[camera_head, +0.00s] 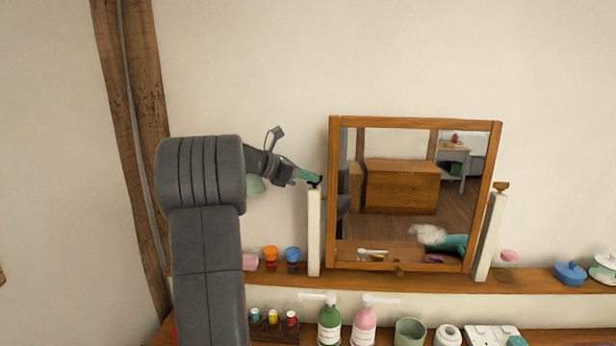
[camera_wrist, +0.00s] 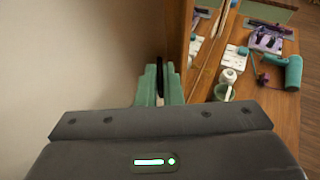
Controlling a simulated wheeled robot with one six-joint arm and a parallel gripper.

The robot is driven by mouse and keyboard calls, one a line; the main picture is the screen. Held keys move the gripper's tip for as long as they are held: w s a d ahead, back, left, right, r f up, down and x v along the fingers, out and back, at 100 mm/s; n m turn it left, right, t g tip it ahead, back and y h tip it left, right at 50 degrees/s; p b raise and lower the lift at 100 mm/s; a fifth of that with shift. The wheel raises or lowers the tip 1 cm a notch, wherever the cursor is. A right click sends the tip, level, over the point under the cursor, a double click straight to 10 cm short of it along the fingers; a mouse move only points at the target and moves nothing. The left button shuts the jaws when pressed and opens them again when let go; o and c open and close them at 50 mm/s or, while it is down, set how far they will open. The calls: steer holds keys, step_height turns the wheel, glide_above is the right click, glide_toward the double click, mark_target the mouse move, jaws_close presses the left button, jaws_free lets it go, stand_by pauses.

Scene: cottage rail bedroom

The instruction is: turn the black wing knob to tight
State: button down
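The black wing knob (camera_head: 316,184) is at the top of the left white post (camera_head: 314,232), beside the wood-framed mirror (camera_head: 414,122). My gripper (camera_head: 311,179) reaches it from the left, and its green fingertips are at the knob. In the wrist view the fingers (camera_wrist: 160,82) are close together, with the thin dark edge of the knob (camera_wrist: 160,76) between them. They look shut on it, and they hide much of it. How far the knob is turned cannot be read. A brass-coloured knob (camera_head: 501,186) tops the right white post (camera_head: 489,236).
The wooden shelf (camera_head: 440,282) below the mirror carries an orange cup (camera_head: 270,256), a blue cup (camera_head: 292,256) and a blue lidded pot (camera_head: 570,272). Lower down stand a green bottle (camera_head: 329,322), a pink bottle (camera_head: 363,324) and a green cup (camera_head: 409,332). The wall above is clear.

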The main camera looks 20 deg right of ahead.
steer(key=shift+r, duration=0.1)
steer(key=shift+w+r+m+g+p, duration=0.1)
steer(key=shift+r+m+g+p, duration=0.2)
steer(key=shift+p, duration=0.8)
steer(key=shift+w+f+m+g+y+p, duration=0.15)
steer(key=shift+m+g+p, duration=0.9)
steer(key=shift+p, duration=0.55)
steer(key=shift+w+f+m+g+y+p, duration=0.15)
steer(key=shift+m+g+p, duration=0.7)
steer(key=shift+g+p, duration=0.55)
steer(key=c, duration=1.6)
jaws_free()
